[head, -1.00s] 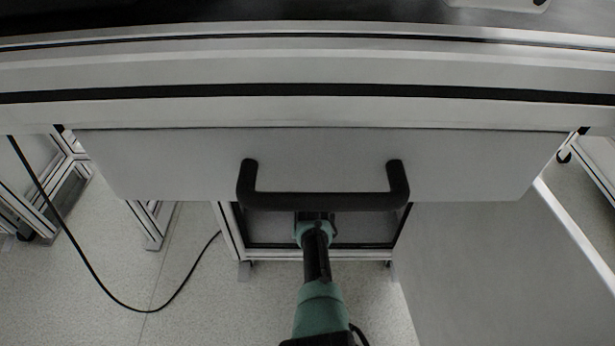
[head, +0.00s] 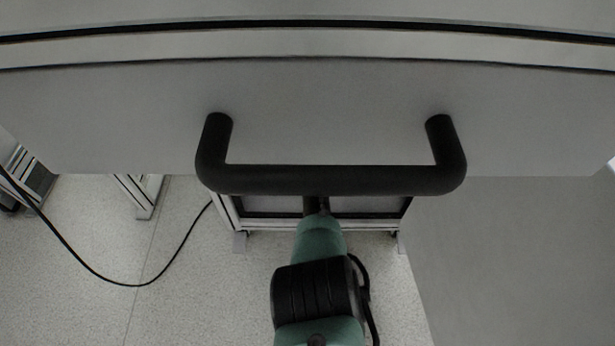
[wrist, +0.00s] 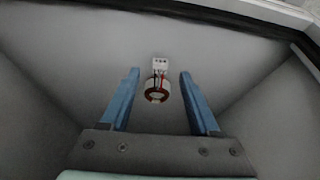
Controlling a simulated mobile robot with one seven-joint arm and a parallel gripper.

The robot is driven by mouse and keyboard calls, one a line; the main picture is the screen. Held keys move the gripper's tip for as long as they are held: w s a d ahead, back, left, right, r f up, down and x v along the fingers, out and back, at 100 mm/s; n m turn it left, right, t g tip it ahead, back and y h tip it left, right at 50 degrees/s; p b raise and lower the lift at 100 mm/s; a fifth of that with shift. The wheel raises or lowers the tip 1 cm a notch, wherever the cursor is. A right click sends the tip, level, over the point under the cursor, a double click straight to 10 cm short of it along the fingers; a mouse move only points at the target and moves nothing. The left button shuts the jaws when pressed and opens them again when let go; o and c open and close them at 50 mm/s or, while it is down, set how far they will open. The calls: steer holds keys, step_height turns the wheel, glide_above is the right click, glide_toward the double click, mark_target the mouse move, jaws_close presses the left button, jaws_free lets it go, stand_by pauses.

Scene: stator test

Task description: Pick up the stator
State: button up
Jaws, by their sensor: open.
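The stator (wrist: 157,90), a small ring with copper-coloured windings, shows in the wrist view with red and dark wires running up to a white connector block (wrist: 160,66). It lies on a plain grey surface between sloping grey walls. My gripper (wrist: 158,75) is open, with its two blue fingers to the left and right of the stator in the picture. The fingers do not touch it, and how far above it they are is hard to tell.
A grey drawer front (head: 330,115) with a thick black handle (head: 330,180) fills the upper head view, above my arm. A dark-framed opening (head: 370,205) shows beneath it. A black cable (head: 95,277) lies on the speckled floor at left. A grey panel (head: 510,260) stands at right.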

steer(key=shift+b+x, duration=1.9)
steer(key=shift+b, duration=0.5)
jaws_close()
steer(key=shift+r, duration=0.1)
